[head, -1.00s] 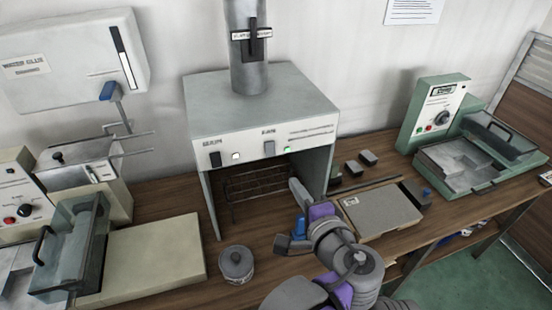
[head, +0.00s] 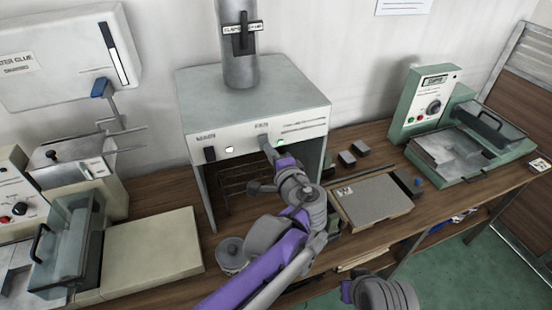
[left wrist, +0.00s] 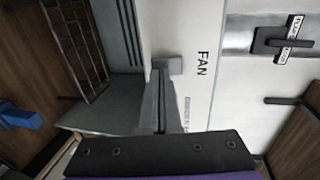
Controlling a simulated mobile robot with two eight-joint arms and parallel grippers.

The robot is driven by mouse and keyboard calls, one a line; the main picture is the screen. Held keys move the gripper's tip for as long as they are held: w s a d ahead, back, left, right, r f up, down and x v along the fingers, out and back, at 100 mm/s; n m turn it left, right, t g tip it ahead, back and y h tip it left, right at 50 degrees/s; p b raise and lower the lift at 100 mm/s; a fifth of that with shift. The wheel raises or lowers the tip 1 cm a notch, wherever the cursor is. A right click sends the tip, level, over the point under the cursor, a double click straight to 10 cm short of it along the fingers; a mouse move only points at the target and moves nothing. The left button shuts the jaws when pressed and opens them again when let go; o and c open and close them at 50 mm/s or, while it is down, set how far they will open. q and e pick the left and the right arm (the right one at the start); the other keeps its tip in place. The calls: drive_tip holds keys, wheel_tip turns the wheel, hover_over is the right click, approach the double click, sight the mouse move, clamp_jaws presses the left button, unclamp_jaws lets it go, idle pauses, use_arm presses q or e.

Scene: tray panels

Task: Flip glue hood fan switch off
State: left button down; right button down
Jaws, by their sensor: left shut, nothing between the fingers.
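The grey glue hood (head: 255,92) stands on the wooden bench, with a white front panel. Its fan switch (left wrist: 170,64) is a small grey block beside the word FAN in the left wrist view. My left gripper (head: 268,150) is shut and empty, its fingertips at the fan switch, largely covering it in the head view. In the left wrist view the fingertips (left wrist: 158,80) overlap the switch's edge; I cannot tell whether they touch. A dark switch (head: 210,154) sits at the panel's left.
A lidded pot (head: 231,250) stands on the bench below my left arm. A flat grey box (head: 372,200) lies right of the hood. A green device (head: 425,105) stands farther right. A cream slab (head: 150,245) lies to the left.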

use_arm(q)
drive_tip(key=shift+w+a, duration=0.1)
drive_tip(key=shift+w, duration=0.2)
drive_tip(key=shift+f, duration=0.1)
